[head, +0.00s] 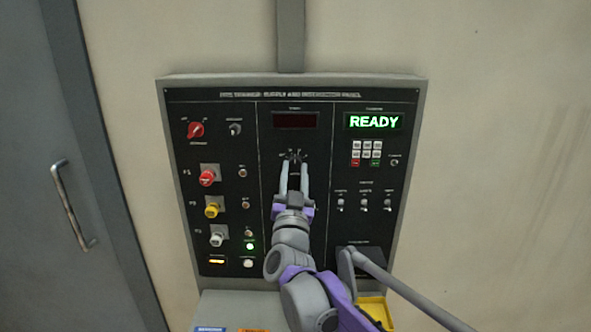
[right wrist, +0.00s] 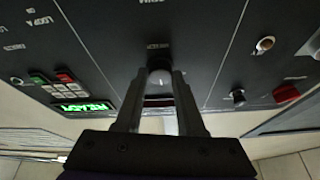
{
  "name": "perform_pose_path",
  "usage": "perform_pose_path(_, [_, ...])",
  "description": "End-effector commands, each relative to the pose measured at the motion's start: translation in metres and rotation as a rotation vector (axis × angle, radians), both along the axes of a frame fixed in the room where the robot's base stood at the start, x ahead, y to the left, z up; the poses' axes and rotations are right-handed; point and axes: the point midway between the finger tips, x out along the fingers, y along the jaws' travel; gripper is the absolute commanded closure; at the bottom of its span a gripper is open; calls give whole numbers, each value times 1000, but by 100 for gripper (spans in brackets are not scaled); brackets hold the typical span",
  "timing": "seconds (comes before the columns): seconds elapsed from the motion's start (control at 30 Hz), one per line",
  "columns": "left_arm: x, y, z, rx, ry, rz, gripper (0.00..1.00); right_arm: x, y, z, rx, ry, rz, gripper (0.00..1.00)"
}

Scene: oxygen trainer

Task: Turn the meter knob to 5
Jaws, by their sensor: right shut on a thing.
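The meter knob (right wrist: 159,77) is a small dark round knob in the middle column of the black control panel (head: 340,225). In the head view the knob (head: 295,156) is mostly hidden by my right gripper (head: 293,168). In the right wrist view the fingers of my right gripper (right wrist: 159,86) sit on either side of the knob and are shut on it. The pointer setting and scale numbers are too small to read. The dark red display (head: 296,121) above the knob shows no readable digits. My left gripper is not in view.
Left on the panel are a red rotary knob (head: 196,130), several coloured valve knobs and lit lamps. At right are a green READY display (head: 374,122), a keypad (head: 366,152) and toggle switches. A yellow tray (head: 377,311) lies below right. A door (head: 60,200) stands left.

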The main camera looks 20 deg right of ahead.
Motion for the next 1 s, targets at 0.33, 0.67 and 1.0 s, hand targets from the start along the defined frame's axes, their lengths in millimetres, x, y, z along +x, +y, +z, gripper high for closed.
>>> perform_pose_path(0.33, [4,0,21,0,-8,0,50,2,5,2,321,-90,3,100])
perform_pose_path(0.67, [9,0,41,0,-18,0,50,2,7,5,621,-177,3,100])
perform_pose_path(1.0, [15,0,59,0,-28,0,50,3,8,6,880,-253,2,100])
